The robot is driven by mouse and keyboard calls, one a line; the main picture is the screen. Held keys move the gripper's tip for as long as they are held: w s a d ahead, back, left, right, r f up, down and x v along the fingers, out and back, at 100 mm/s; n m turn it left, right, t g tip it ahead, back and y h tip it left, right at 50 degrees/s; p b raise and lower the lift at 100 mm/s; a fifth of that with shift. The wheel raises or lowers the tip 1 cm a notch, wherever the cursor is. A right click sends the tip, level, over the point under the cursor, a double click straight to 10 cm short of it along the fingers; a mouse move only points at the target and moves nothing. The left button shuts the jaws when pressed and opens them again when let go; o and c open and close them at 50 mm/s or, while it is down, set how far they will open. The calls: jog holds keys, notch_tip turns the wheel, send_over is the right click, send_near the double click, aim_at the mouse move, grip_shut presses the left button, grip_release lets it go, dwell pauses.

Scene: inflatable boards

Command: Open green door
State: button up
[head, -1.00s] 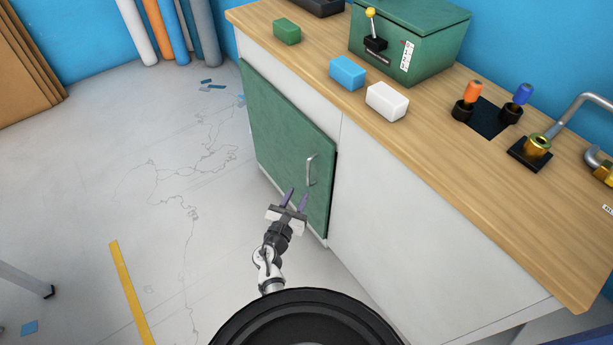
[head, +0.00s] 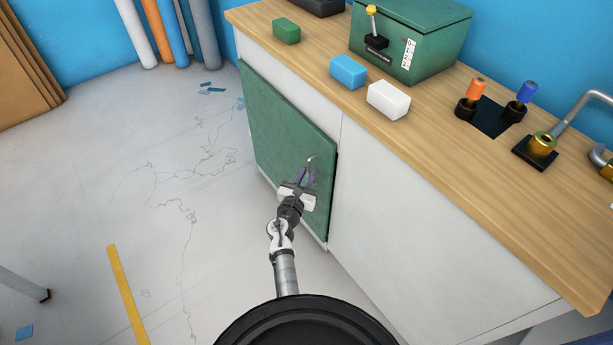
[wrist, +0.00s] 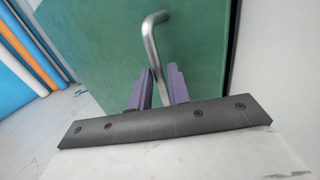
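The green door (head: 280,125) is on the front of the cabinet under the wooden counter and looks closed. Its metal bar handle (head: 312,158) is near the door's right edge; the lower part is hidden by my gripper in the head view. My gripper (head: 308,177) is at the handle. In the wrist view, the handle (wrist: 151,45) runs down between the two purple fingers of my gripper (wrist: 159,85). The fingers are apart, with space showing around the bar, so they do not look clamped on it.
The wooden counter (head: 450,160) holds green, blue (head: 348,72) and white (head: 389,99) blocks, a green box with a lever (head: 420,40), and fittings at the right. Rolls (head: 165,35) lean on the back wall. The floor left of the door is mostly clear.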

grip_shut()
jog(key=shift+a, duration=0.1)
